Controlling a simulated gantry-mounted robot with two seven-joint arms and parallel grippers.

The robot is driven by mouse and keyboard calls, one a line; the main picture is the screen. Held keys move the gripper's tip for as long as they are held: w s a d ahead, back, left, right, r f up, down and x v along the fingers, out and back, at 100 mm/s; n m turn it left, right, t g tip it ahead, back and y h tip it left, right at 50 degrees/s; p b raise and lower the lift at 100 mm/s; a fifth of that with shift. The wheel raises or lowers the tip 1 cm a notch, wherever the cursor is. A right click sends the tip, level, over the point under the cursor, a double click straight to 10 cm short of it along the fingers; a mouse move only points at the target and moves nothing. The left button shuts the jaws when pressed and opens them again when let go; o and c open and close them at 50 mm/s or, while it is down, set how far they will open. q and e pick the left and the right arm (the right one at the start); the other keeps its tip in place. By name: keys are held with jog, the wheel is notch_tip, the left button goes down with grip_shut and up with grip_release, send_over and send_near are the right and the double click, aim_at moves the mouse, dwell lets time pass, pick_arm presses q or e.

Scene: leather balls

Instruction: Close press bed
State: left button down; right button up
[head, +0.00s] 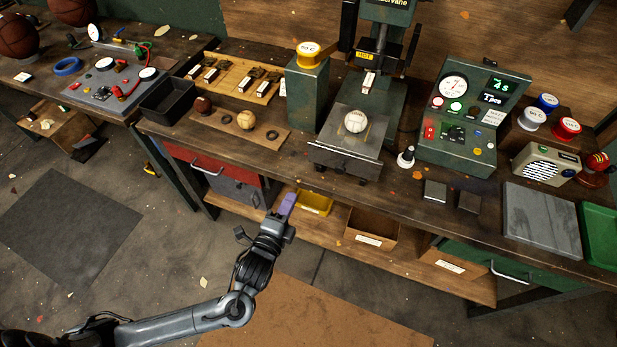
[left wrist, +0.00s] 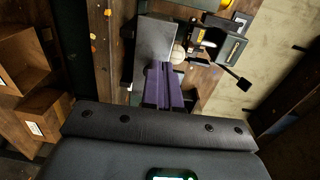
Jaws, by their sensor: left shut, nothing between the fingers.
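The press (head: 382,45) stands at the back of the bench, green with a dark head and a yellow "HOT" label. Its grey bed (head: 338,131) sticks out toward the front of the bench, with a dark front edge. A white ball (head: 356,121) rests on the bed. My left gripper (head: 287,204) has purple fingers, shut and empty. It is in front of the bench, below and left of the bed, apart from it. In the left wrist view the shut fingers (left wrist: 164,86) hide part of the scene near the bed (left wrist: 154,40) and the ball (left wrist: 178,53).
A green post with a yellow-topped tin (head: 307,85) stands left of the bed. A small black-and-white knob (head: 406,157) and a green control box (head: 470,115) stand to its right. A lower shelf holds a yellow bin (head: 314,203) and a cardboard bin (head: 370,230).

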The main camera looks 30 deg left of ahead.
pick_arm(q)
jog(key=f, duration=0.1)
jog(key=b, duration=0.4)
send_near(314, 153)
jog(key=w, duration=0.6)
jog(key=shift+a+f, duration=0.25)
jog(key=shift+w, duration=0.4)
pick_arm(e)
notch_tip(314, 153, down, 5)
jog(key=shift+w, duration=0.15)
pick_arm(q)
jog(key=shift+w+a, duration=0.1)
jog(key=shift+a, duration=0.05)
pick_arm(e)
jog(key=shift+d, duration=0.2)
